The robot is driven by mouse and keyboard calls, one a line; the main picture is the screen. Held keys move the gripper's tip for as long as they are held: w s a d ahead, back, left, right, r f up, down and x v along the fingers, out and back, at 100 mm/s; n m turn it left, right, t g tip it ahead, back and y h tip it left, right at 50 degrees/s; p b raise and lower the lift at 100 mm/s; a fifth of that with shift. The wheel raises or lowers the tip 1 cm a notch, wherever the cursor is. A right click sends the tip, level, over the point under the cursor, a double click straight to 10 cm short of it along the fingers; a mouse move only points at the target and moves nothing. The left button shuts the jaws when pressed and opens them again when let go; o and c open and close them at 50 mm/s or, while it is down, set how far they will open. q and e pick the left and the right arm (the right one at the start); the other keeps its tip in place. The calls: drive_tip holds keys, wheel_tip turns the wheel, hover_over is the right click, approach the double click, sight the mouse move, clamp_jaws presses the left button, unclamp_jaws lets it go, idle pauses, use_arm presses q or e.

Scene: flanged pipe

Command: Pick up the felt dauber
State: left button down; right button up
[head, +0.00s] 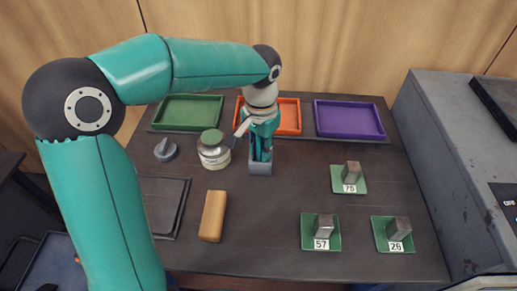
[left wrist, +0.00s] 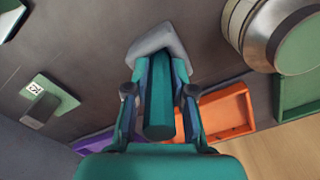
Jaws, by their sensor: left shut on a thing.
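The felt dauber appears to be the upright teal bar between my left fingers; in the left wrist view its handle (left wrist: 159,105) shows clearly. A grey block (head: 260,163) is at the bar's lower end, also seen in the left wrist view (left wrist: 155,42). I cannot tell whether it is the dauber's head or a holder. My left gripper (head: 261,143) points down, shut on the handle, with one finger on each side (left wrist: 159,92). The fingers partly hide the handle in the head view. My right gripper is not in view.
A green-lidded jar (head: 213,153) stands close left of the gripper. Green (head: 190,113), orange (head: 289,117) and purple (head: 348,119) trays line the back. A tan bar (head: 212,216) lies in front. Metal blocks on green pads (head: 321,231) stand right. The front middle is clear.

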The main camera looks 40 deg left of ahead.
use_arm(q)
wheel_tip(320, 180, up, 20)
drive_tip(key=p, duration=0.3)
drive_tip(key=shift+p, duration=0.3)
drive_tip(key=shift+s+a, duration=0.1)
idle(0.9)
